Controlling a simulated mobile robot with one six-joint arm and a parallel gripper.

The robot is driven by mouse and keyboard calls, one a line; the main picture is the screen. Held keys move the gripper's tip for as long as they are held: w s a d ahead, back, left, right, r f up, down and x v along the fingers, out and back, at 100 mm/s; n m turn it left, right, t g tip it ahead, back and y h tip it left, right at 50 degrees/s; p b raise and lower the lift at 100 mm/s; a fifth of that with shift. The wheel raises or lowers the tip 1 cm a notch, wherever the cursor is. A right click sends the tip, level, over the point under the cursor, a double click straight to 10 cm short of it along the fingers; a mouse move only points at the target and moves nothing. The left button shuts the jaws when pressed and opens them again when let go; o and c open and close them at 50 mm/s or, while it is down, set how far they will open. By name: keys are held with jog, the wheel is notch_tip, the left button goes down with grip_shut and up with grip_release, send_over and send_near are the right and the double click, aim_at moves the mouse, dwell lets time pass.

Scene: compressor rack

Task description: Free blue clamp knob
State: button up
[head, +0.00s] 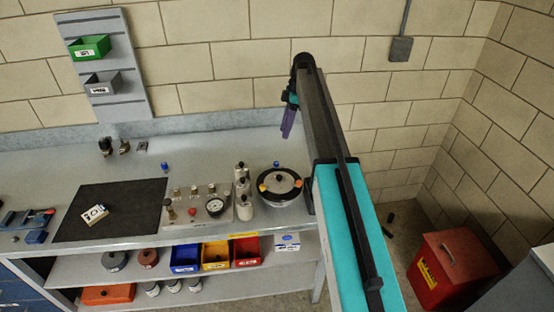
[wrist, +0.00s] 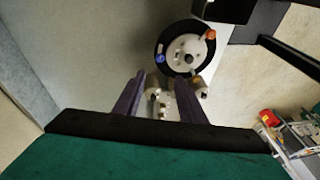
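The round vessel (head: 280,199) stands on the bench's right part, with a black-rimmed lid and a pale centre. The blue clamp knob (head: 276,164) is at the lid's back edge. In the wrist view the blue knob (wrist: 158,58) is on the lid's left rim. My gripper (head: 287,122) hangs above the bench's back edge, behind and above the vessel. Its purple fingers (wrist: 161,80) are apart and empty. The blue knob lies beyond the fingertips, not between them.
White bottles (head: 242,187) stand close left of the vessel. A valve panel with a gauge (head: 214,206) and a black mat (head: 110,210) lie further left. The block wall (head: 210,60) is close behind. A red bin (head: 452,270) stands on the floor at right.

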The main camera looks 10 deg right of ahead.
aim_at(276, 162)
jog(key=a+m+h+b, duration=0.1)
jog(key=m, duration=0.5)
jog(key=s+a+m+t+h, duration=0.1)
jog(key=m, duration=0.6)
jog(key=s+a+r+m+h+b, duration=0.1)
jog(key=a+m, duration=0.1)
jog(key=m, duration=0.5)
jog(key=shift+b, duration=0.3)
jog(key=shift+a, duration=0.1)
jog(key=shift+f, duration=0.15)
jog(key=shift+f+b, duration=3.7)
jog(key=shift+f, duration=3.1)
grip_shut()
